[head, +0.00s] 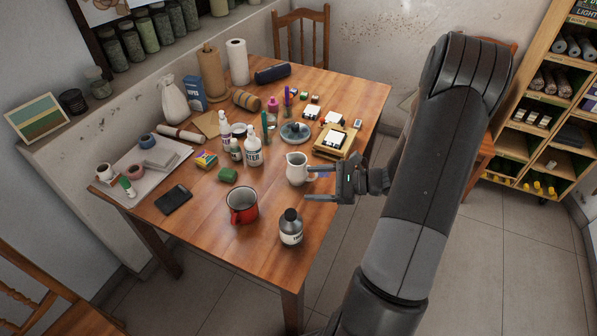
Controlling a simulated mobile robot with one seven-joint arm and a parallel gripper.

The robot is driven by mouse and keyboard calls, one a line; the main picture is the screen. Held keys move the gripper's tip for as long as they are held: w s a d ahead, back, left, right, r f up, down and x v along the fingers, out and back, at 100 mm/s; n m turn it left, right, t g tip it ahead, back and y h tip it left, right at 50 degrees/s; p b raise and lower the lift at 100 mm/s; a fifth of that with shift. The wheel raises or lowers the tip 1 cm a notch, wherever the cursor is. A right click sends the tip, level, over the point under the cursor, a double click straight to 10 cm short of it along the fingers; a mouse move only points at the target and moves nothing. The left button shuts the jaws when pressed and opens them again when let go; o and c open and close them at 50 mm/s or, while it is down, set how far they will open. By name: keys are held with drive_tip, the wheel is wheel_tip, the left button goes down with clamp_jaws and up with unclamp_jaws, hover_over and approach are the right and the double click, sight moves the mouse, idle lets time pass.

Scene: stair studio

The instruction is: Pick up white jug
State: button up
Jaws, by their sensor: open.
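The white jug (296,169) stands upright on the wooden table, right of the table's middle. My gripper (307,182) comes in from the right. Its two fingers are spread apart and point left at the jug. The far fingertip appears close to the jug's right side, and the near finger is in front of the jug in the picture. I cannot tell whether either finger touches it. Nothing is held. The jug's handle is not clearly visible.
A wooden block stack (334,141) sits behind my gripper. The front left table is clearer.

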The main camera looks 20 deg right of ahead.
sight(309, 179)
drive_tip(key=d+f+m+t+h, duration=0.1)
drive_tip(key=d+f+m+t, duration=0.1)
drive_tip(key=d+f+m+t+h, duration=0.1)
drive_tip(key=d+f+m+t, duration=0.1)
drive_tip(key=d+f+m, duration=0.1)
drive_tip(key=w+d+f+m+t, duration=0.1)
drive_tip(key=d+f+m+t, duration=0.1)
drive_tip(key=d+f, duration=0.1)
drive_tip(key=shift+w+d+m+t+h, duration=0.1)
drive_tip(key=shift+m+t+h, duration=0.3)
drive_tip(key=x, duration=1)
drive_tip(key=shift+w, duration=0.3)
drive_tip(key=shift+c, duration=0.4)
clamp_jaws()
